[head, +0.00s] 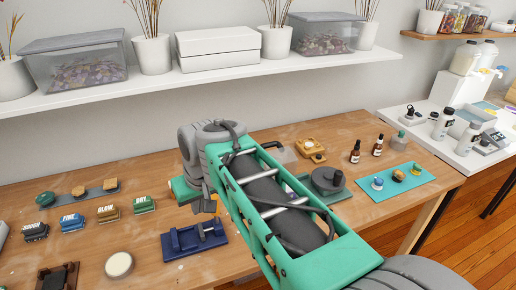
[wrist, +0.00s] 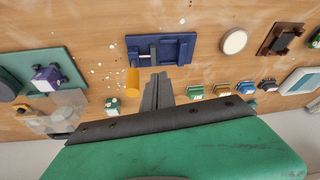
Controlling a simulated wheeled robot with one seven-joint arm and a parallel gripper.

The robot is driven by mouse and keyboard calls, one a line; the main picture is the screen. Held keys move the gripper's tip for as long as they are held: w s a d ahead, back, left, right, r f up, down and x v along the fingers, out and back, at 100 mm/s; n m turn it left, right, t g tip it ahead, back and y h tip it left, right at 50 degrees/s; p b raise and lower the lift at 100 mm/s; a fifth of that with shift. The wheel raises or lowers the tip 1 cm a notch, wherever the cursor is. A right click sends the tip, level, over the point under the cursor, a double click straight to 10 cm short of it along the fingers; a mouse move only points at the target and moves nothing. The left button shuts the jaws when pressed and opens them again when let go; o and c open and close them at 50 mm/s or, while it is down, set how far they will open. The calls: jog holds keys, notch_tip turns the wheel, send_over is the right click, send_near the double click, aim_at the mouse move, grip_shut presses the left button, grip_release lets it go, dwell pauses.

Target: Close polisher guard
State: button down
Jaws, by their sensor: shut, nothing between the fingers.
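The polisher shows in the head view as a dark grey round wheel (head: 327,180) on a green base, partly hidden behind my arm. In the wrist view its green base (wrist: 72,60) is at the left, with the dark wheel (wrist: 8,88) cut by the picture edge. A clear, greyish panel that looks like the guard (wrist: 68,106) stands beside the base, apparently raised off the wheel; a pale part of it shows in the head view (head: 283,153). My gripper (wrist: 158,76) is shut and empty, right of the panel and apart from it.
A blue vise (head: 194,239) lies below my gripper, with an orange cylinder (wrist: 132,82) near it. Several small labelled blocks and a white disc (head: 119,265) are to the left. Amber bottles (head: 355,151) and a teal mat (head: 408,190) are to the right. A white shelf (head: 150,84) runs above.

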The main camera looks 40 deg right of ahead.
jog(key=w+d+r+b, duration=0.2)
jog(key=w+d, duration=0.4)
jog(key=d, duration=0.1)
jog(key=m+t+h+b, duration=0.1)
jog(key=m+h+b, duration=0.1)
jog(key=b, duration=0.1)
send_near(273, 151)
jog(key=w+f+b, duration=0.1)
jog(key=f, duration=0.1)
jog(key=w+d+f+b, duration=0.1)
jog(key=w+f, duration=0.1)
jog(key=w+d+f+b, duration=0.1)
jog(key=w+f, duration=0.1)
jog(key=shift+f, duration=0.2)
jog(key=shift+s+t, duration=0.1)
jog(key=shift+t, duration=0.2)
